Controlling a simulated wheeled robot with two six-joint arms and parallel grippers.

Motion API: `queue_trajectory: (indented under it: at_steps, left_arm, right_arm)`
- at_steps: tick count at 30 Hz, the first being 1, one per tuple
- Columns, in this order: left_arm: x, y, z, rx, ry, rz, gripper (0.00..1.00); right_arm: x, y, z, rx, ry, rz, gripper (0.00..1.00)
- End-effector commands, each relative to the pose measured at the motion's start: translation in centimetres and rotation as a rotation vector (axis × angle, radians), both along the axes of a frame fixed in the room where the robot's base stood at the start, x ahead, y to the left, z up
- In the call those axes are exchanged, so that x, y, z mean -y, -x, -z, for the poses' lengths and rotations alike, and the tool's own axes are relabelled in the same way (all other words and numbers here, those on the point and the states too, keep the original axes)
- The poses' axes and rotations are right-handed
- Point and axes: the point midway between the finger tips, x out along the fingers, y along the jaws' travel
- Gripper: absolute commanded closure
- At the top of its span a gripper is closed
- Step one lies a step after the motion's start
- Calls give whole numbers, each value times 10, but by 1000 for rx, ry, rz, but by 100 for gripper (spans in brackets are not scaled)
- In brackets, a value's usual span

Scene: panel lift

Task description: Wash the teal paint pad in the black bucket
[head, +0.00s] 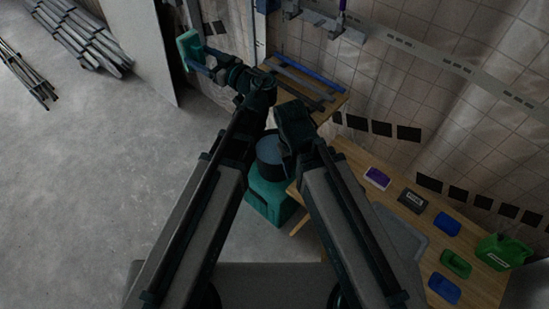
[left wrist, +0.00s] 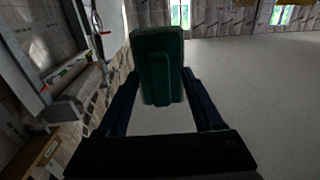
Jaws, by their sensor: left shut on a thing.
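My left gripper (head: 202,62) is at the end of the outstretched left arm, at the upper left of the head view. It is shut on the teal paint pad (head: 188,43), which is held up in the air. In the left wrist view the pad (left wrist: 160,58) stands between the two dark fingers. A dark round-topped thing (head: 270,150) sits on a teal block between my arms, partly hidden by them. It may be the black bucket, but I cannot tell.
A wooden table (head: 485,280) at the right holds a purple-and-white box (head: 377,178), blue and green trays, and a green jerrycan (head: 503,252). A workbench (head: 333,104) stands against the tiled wall. Metal bars (head: 85,38) lie at the upper left.

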Motion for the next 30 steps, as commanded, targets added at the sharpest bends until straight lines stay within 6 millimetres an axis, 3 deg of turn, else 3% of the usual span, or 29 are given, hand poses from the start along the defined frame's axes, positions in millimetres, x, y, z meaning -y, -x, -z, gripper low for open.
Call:
queue_trajectory:
  at_steps: [18, 30]
  left_arm:
    - [0, 0, 3, 0, 0, 0, 90]
    - [0, 0, 61, 0, 0, 0, 90]
  right_arm:
    - [-1, 1, 3, -2, -7, 4, 48]
    - [-2, 1, 61, -5, -12, 5, 48]
